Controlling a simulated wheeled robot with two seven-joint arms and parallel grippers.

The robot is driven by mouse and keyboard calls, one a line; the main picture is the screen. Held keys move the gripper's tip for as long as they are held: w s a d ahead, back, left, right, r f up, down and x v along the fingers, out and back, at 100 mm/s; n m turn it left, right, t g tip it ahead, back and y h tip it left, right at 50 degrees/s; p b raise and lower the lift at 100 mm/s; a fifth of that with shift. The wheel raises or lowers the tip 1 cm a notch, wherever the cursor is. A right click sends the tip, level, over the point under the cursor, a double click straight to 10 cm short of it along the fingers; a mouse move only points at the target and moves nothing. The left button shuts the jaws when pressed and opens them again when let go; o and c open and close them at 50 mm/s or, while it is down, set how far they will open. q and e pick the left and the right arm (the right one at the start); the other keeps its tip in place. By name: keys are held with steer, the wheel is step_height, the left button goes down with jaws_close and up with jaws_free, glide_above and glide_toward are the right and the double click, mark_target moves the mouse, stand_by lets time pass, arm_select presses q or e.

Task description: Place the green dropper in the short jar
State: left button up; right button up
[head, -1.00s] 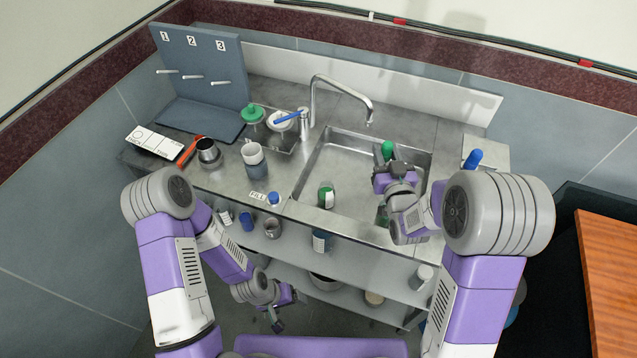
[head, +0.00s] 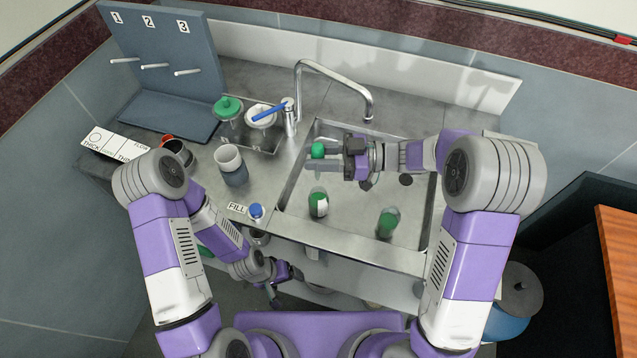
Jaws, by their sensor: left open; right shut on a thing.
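My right gripper (head: 325,161) is above the sink, pointing left, and is shut on the green dropper (head: 318,150). Only the dropper's green bulb shows clearly; its lower part is hidden by the fingers. I cannot tell which one is the short jar. The held dropper is to the right of both and apart from them. My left gripper (head: 280,298) is open and empty, low in front of the counter.
A pegboard (head: 165,50) rises at back left.

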mark_target(318, 180)
step_height(318, 180, down, 5)
steer(key=shift+s+f+b, duration=0.1)
steer(key=shift+s+b, duration=0.05)
steer(key=shift+b, duration=0.65)
steer(key=shift+f+b, duration=0.7)
steer(key=shift+f, duration=1.45)
steer(key=shift+f, duration=0.1)
steer(key=shift+f, duration=0.15)
steer(key=o, duration=1)
